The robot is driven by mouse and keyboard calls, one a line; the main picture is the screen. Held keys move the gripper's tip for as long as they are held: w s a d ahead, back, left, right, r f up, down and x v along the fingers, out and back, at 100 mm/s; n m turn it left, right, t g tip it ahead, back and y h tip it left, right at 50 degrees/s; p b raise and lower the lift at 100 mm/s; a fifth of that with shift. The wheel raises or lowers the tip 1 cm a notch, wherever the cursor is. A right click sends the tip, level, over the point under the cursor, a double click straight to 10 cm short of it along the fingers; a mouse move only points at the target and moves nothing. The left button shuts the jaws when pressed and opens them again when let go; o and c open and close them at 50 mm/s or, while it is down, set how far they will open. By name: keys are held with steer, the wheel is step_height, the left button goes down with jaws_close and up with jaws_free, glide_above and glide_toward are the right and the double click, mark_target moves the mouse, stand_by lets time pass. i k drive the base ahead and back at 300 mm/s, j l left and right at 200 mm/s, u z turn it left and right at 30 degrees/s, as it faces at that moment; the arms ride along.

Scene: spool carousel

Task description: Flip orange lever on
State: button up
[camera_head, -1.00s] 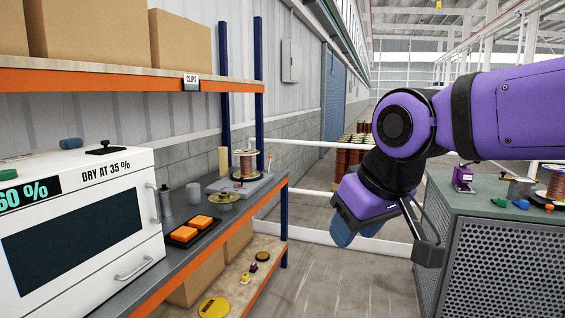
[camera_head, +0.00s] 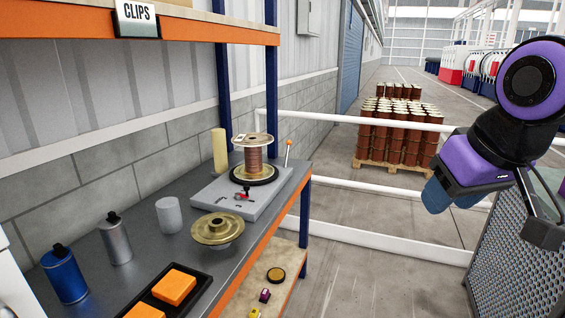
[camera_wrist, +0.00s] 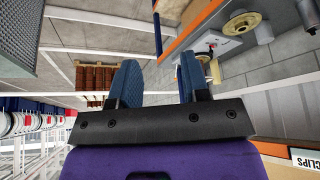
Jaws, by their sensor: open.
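A thin lever with an orange tip (camera_head: 288,148) stands at the back right corner of a grey base plate (camera_head: 262,205) on the dark workbench. It leans slightly to the right. A spool of copper-coloured wire (camera_head: 253,160) stands on the same plate, with a small red-handled part (camera_head: 241,194) in front of it. My gripper (camera_head: 437,196) is to the right of the bench, over the aisle and well apart from the lever. In the wrist view its two blue fingers (camera_wrist: 157,72) are spread with nothing between them. The lever cannot be made out clearly there.
A brass flanged disc (camera_head: 218,229), a grey cylinder (camera_head: 170,215), a spray can (camera_head: 115,238), a blue can (camera_head: 64,274) and orange blocks (camera_head: 174,287) stand on the bench. White rails (camera_head: 375,187) cross behind. A perforated cabinet (camera_head: 520,262) is at right.

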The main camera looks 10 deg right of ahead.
mark_target(288, 142)
steer(key=i+z, duration=0.1)
steer(key=i, duration=0.3)
steer(key=i+l+u, duration=0.1)
steer(key=i+l, duration=0.2)
steer(key=i+l+u, duration=0.1)
steer(key=i+l, duration=0.25)
steer(key=i+l+u, duration=0.15)
steer(key=i+l, duration=0.2)
steer(key=i+l+u, duration=0.1)
steer(key=i+l, duration=0.2)
steer(key=i+l+u, duration=0.1)
steer(key=i+l, duration=0.2)
steer(key=l, duration=0.25)
steer(key=i+l+u, duration=0.1)
steer(key=i+l, duration=0.15)
steer(key=l, duration=0.2)
steer(key=i+l+u, duration=0.1)
steer(key=i+l, duration=0.2)
steer(key=l, duration=0.15)
steer(key=i+l+u, duration=0.1)
steer(key=l, duration=0.4)
steer(key=i, duration=0.1)
